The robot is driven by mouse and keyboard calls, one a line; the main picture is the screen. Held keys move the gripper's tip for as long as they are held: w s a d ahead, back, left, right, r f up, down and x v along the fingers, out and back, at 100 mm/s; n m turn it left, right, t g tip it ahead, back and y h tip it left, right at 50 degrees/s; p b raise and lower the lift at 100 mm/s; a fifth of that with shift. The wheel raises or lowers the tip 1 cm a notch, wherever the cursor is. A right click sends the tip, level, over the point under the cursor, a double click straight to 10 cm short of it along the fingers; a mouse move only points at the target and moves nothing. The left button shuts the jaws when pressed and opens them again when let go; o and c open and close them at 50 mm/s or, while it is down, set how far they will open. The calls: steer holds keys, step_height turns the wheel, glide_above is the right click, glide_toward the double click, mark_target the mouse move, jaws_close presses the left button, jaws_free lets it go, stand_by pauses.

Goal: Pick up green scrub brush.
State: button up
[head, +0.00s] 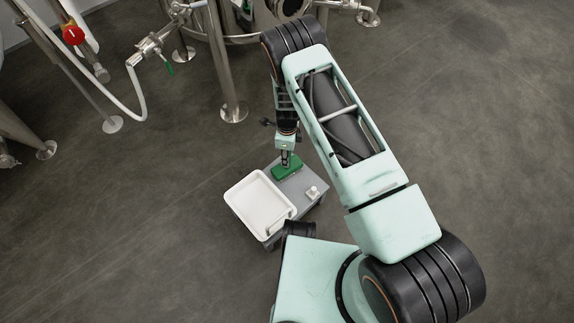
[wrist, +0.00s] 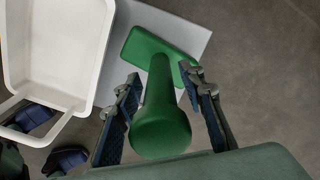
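In the wrist view the brush (wrist: 160,105) shows a flat head farther away and a thick rounded handle toward the camera. My gripper (wrist: 163,82) is open, with one finger on each side of the handle. Gaps show between the fingers and the handle, more clearly on the right. In the head view my gripper (head: 285,158) is right above the brush, and its fingers are too small there to judge.
The white tub (head: 232,194) stands on the left of the grey table (head: 305,180). A small white item (head: 312,192) sits on the table's right part. Metal tank legs (head: 226,70) and a white hose (head: 135,105) stand behind. The floor to the right is clear.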

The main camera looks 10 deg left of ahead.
jaws_close()
